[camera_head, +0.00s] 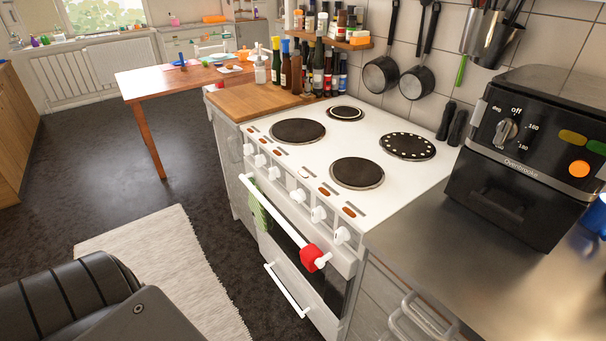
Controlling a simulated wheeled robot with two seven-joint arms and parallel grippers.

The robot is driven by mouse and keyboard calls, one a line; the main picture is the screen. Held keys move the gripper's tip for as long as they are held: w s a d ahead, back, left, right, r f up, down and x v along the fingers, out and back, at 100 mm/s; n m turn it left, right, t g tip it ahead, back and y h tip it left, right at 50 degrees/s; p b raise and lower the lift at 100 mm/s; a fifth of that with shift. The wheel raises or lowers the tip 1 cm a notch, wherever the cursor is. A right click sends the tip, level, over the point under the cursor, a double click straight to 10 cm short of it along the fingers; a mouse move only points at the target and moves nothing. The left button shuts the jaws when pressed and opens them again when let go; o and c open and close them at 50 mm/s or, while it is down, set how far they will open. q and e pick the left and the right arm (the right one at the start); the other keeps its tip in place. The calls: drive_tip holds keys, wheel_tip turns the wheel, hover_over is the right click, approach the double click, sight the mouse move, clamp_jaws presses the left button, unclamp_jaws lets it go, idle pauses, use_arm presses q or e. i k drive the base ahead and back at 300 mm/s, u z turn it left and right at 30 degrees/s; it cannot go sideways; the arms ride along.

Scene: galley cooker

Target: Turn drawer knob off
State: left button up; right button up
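A white cooker (263,127) with a row of white knobs along its front edge stands in the middle. Its knobs include a left one (248,149), a middle one (298,195) and a right one (342,235); their settings are too small to tell. A black Ovenbrooke appliance (480,190) on the right counter has a grey dial knob (506,132) below the word "off"; I cannot tell exactly where it points. My black arm shows at the lower left, apart from the cooker. Neither gripper is in view.
A white oven handle (275,222) carries a red piece (312,257) and a green cloth (260,212). The steel counter (430,235) is clear in front of the appliance. Bottles (296,72) crowd the wooden counter. A pale rug (165,255) lies on the floor.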

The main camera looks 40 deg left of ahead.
sight(298, 196)
drive_tip(key=u, duration=1.3)
drive_tip(key=i, duration=0.35)
drive_tip(key=z, duration=0.55)
